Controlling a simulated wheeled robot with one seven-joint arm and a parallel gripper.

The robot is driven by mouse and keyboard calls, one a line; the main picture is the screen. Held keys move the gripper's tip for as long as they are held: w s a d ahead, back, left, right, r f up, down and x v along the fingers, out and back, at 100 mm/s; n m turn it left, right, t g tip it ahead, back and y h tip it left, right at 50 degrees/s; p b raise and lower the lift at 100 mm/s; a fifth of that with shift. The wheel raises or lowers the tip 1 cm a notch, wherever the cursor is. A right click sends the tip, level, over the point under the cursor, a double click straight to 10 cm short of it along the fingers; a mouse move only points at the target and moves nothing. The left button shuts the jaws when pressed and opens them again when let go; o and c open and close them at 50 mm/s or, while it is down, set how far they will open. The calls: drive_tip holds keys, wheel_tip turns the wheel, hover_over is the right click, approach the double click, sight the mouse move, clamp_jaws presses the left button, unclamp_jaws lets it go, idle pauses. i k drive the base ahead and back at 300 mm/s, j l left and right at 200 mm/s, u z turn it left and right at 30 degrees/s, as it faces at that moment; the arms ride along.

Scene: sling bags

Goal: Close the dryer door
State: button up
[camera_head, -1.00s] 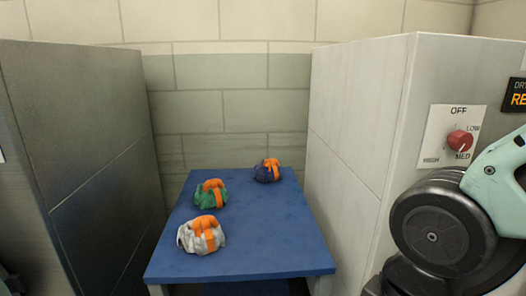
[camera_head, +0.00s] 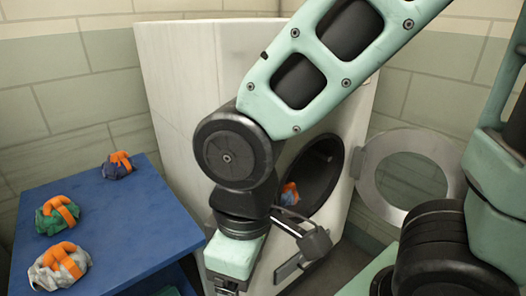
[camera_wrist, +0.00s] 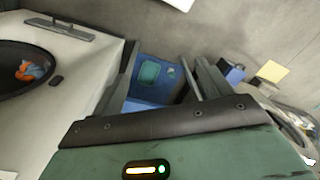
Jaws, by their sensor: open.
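The dryer (camera_head: 185,80) is a pale box with a dark round opening (camera_head: 325,165) in its front. Its round glass door (camera_head: 372,185) stands swung open to the right, with a pale ring around the glass. A blue and orange bag (camera_head: 290,193) lies inside the opening; it also shows in the wrist view (camera_wrist: 28,70). My gripper (camera_head: 229,287) hangs in front of the dryer's left part, left of the opening and well apart from the door. It is open; its fingertips are cut off by the lower edge. My arm covers part of the dryer front.
A blue table (camera_head: 140,225) stands left of the dryer with a dark bag (camera_head: 117,168), a green bag (camera_head: 55,218) and a white bag (camera_head: 58,268), all with orange parts. A grey bar (camera_head: 288,266) sits low on the dryer front. A tiled wall is close behind the door.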

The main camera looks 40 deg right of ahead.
sight(439, 149)
drive_tip(key=l+z, duration=0.1)
drive_tip(key=z, duration=1.35)
drive_tip(key=i+l+z, duration=0.25)
drive_tip(key=i+l, duration=0.15)
drive_tip(key=i, duration=0.15)
